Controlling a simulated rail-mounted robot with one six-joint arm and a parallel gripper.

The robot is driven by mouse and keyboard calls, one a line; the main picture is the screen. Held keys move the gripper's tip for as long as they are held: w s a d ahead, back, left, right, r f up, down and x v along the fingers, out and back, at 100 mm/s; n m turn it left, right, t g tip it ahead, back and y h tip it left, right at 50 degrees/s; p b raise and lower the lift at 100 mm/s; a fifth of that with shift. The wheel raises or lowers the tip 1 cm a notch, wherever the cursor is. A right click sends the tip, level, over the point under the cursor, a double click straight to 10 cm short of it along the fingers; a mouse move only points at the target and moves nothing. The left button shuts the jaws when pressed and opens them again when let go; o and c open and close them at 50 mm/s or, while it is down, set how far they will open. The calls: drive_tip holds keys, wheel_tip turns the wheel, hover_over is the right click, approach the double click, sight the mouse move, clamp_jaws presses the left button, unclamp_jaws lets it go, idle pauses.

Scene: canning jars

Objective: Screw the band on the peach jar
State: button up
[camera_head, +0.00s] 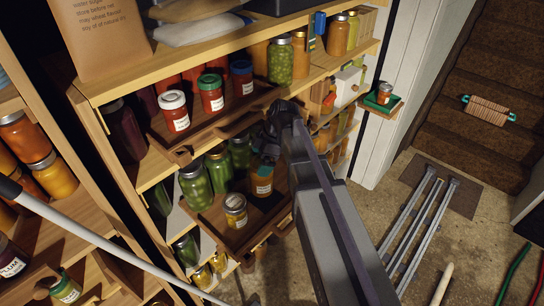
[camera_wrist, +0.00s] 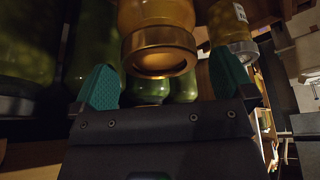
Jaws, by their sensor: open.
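The jar I take for the peach jar is an orange jar (camera_head: 261,185) with a pale label, standing on the lower pull-out tray (camera_head: 253,232) in the head view. My gripper (camera_head: 267,158) is right over its top and hides its mouth. In the wrist view, which looks upside down, the orange jar (camera_wrist: 157,14) ends in a gold band (camera_wrist: 160,46) with an orange-brown centre. My gripper (camera_wrist: 165,80) is open there, one teal finger pad on each side of the band, with visible gaps. I cannot tell whether the band is seated or loose.
A yellow labelled jar (camera_head: 235,212) stands close beside on the same tray. Green jars (camera_head: 194,186) stand behind it. The upper tray holds a white-lidded red jar (camera_head: 173,110) and a green-lidded one (camera_head: 211,95). A small jar (camera_head: 384,93) sits on a side shelf.

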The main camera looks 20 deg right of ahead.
drive_tip(key=shift+a+f, duration=0.15)
drive_tip(key=shift+f, duration=0.05)
drive_tip(key=shift+c, duration=0.2)
drive_tip(key=c, duration=1)
drive_tip(key=m+t, duration=0.1)
drive_tip(key=m, duration=0.2)
drive_tip(key=shift+s+h, duration=0.15)
drive_tip(key=shift+h, duration=0.15)
drive_tip(key=shift+m+t, duration=0.4)
drive_tip(key=shift+m, duration=0.4)
drive_tip(key=m, duration=0.2)
drive_tip(key=shift+m+t+h, duration=0.3)
drive_tip(key=shift+m+h, duration=0.1)
drive_tip(key=shift+m+t+h, duration=0.3)
drive_tip(key=shift+m+h, duration=0.1)
drive_tip(key=shift+m, duration=0.8)
drive_tip(key=m+h, duration=0.1)
drive_tip(key=m, duration=0.3)
drive_tip(key=shift+w+t, duration=0.2)
drive_tip(key=shift+t, duration=0.2)
